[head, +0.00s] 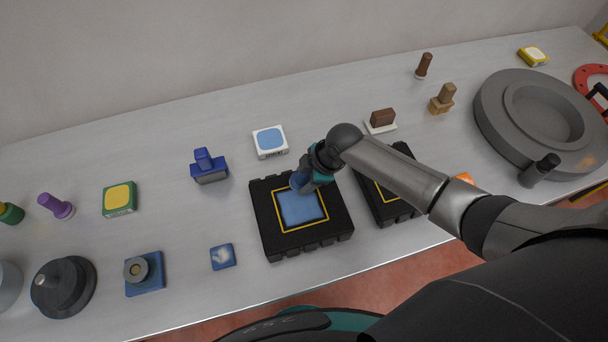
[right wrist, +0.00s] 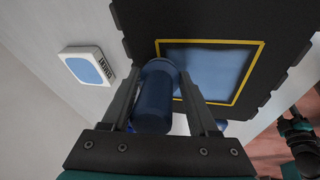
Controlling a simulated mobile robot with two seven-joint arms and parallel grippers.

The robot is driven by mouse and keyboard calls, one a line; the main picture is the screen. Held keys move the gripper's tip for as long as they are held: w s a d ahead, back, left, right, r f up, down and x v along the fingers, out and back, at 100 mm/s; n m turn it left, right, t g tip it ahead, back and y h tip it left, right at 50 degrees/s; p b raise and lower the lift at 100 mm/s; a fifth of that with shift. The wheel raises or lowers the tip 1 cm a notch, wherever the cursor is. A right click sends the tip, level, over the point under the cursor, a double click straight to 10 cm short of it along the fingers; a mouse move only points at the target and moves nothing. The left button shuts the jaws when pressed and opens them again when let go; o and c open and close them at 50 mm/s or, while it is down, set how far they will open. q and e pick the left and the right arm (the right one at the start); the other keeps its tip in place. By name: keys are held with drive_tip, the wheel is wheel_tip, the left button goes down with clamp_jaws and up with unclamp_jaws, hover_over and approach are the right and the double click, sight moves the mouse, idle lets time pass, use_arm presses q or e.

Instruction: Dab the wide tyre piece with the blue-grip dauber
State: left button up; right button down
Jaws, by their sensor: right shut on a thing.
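The wide tyre piece, a black block with notched edges (head: 330,240), lies on the table with a yellow-framed blue square on top. It fills the upper right of the right wrist view (right wrist: 140,20), where the blue square looks mottled with paler patches. My right gripper (head: 302,180) is over its upper edge, shut on the blue-grip dauber. The dauber's blue cylindrical grip (right wrist: 155,95) stands between the fingers. Its lower end is hidden, so I cannot tell whether it touches the piece. My left gripper is not in view.
A second black piece (head: 402,210) lies just right, partly behind my arm. A white box with a blue pad (head: 270,141), a blue stamp (head: 208,168) and a small blue tile (head: 222,256) are nearby.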

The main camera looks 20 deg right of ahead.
drive_tip(key=shift+s+r+p, duration=0.15)
drive_tip(key=shift+s+p, duration=0.2)
drive_tip(key=shift+w, duration=0.15)
drive_tip(key=shift+w+b, duration=0.65)
drive_tip(key=shift+w, duration=0.15)
drive_tip(key=shift+s, duration=0.2)
drive_tip(key=shift+s+p, duration=0.4)
drive_tip(key=shift+p, duration=0.1)
drive_tip(key=shift+s+f, duration=0.2)
drive_tip(key=shift+s, duration=0.15)
